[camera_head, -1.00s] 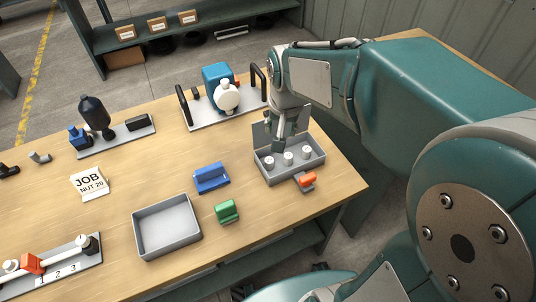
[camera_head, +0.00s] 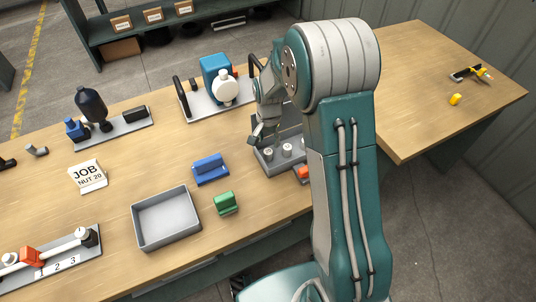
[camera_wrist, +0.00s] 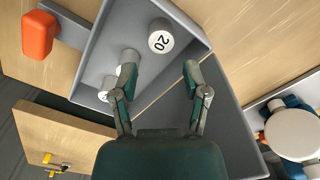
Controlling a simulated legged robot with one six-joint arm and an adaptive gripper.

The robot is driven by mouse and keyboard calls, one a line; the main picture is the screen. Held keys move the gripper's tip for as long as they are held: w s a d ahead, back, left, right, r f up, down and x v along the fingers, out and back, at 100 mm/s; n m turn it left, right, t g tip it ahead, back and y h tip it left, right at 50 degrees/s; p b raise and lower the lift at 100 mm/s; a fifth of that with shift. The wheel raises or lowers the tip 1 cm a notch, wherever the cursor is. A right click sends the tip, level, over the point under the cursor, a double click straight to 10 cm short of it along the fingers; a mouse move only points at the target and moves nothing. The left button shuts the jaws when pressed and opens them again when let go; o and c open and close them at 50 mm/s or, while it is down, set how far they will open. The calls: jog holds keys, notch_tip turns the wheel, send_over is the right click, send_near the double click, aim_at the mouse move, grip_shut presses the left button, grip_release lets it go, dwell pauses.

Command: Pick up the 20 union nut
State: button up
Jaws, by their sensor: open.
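The 20 union nut (camera_wrist: 160,37) is a pale round nut with "20" on its top, standing in a grey tray (camera_wrist: 215,95) in the wrist view. In the head view it appears to be the leftmost nut (camera_head: 268,153) in the tray (camera_head: 275,169). My gripper (camera_wrist: 158,76) is open and empty, its fingertips apart and short of the nut in the picture. In the head view my gripper (camera_head: 257,138) hangs over the tray's left end. Other pale nuts (camera_wrist: 107,88) stand left of it in the wrist view, partly behind a finger.
An orange-handled part (camera_wrist: 40,35) sits beside the tray. A pump with a white round face (camera_head: 225,89) stands behind. A blue block (camera_head: 210,170), a green block (camera_head: 226,204), an empty grey bin (camera_head: 166,219) and a "JOB NUT 20" card (camera_head: 88,176) lie to the left.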

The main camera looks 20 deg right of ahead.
aim_at(268, 151)
jog(key=shift+a+f, duration=0.15)
jog(key=shift+f, duration=0.65)
notch_tip(268, 151, down, 5)
jog(key=shift+r, duration=0.1)
jog(key=c, duration=0.7)
